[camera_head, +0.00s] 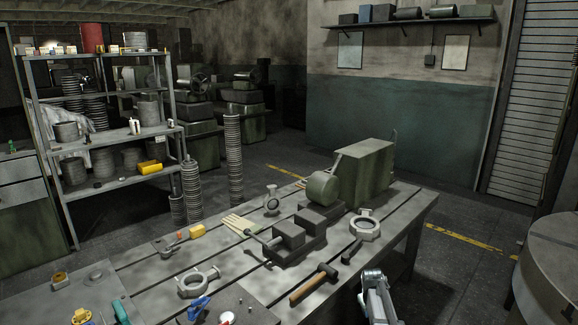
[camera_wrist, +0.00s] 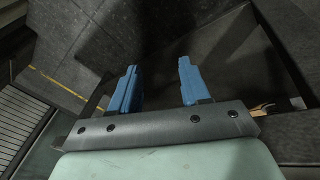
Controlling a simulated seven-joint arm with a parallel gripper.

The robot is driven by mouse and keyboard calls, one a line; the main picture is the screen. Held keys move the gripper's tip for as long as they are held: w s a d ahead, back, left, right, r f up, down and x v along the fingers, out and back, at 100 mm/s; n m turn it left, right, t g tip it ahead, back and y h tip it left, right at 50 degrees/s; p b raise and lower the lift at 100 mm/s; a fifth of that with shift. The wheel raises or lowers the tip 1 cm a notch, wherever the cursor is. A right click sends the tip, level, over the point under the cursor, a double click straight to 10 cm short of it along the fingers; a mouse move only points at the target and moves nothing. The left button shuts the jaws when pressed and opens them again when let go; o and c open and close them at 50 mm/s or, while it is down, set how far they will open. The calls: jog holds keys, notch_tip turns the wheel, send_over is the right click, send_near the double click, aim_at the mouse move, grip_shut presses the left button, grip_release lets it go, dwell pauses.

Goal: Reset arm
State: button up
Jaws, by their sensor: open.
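My gripper shows in the wrist view (camera_wrist: 158,88) with two blue fingers spread apart and nothing between them. It is open and empty. In the head view my arm (camera_head: 376,292) stands at the table's front right edge, and the gripper's fingers cannot be made out there. The valve castings lie on the slotted metal table (camera_head: 225,265): a ring-shaped casting (camera_head: 198,282) at the front left, another ring casting (camera_head: 365,228) at the right, and a smaller upright one (camera_head: 271,200) at the back. My arm is apart from them all.
A dark vise (camera_head: 290,235) sits mid-table, with a green machine (camera_head: 360,175) behind it. A hammer (camera_head: 313,285) lies near the front edge close to my arm. Blue-handled pliers (camera_head: 199,307) and small parts lie front left. A round drum-like top (camera_head: 552,255) stands at far right.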

jog(key=s+a+f+m+g, duration=0.1)
jog(key=s+a+f+g, duration=0.15)
jog(key=s+f, duration=0.5)
jog(key=s+a+f+g+y, duration=0.1)
jog(key=s+a+f, duration=0.3)
jog(key=s, duration=0.6)
jog(key=s+a+f+m+g, duration=0.1)
jog(key=s+a+f, duration=0.1)
jog(key=s+f, duration=0.6)
jog(key=s+a+f+g, duration=0.1)
jog(key=s+a+g, duration=0.1)
jog(key=s, duration=1.3)
jog(key=s+a+f+m+g+y, duration=0.1)
jog(key=s+a+f+g, duration=0.1)
jog(key=s, duration=1.4)
jog(key=shift+s+a+g, duration=0.2)
jog(key=shift+a+g, duration=0.45)
jog(key=shift+a, duration=0.05)
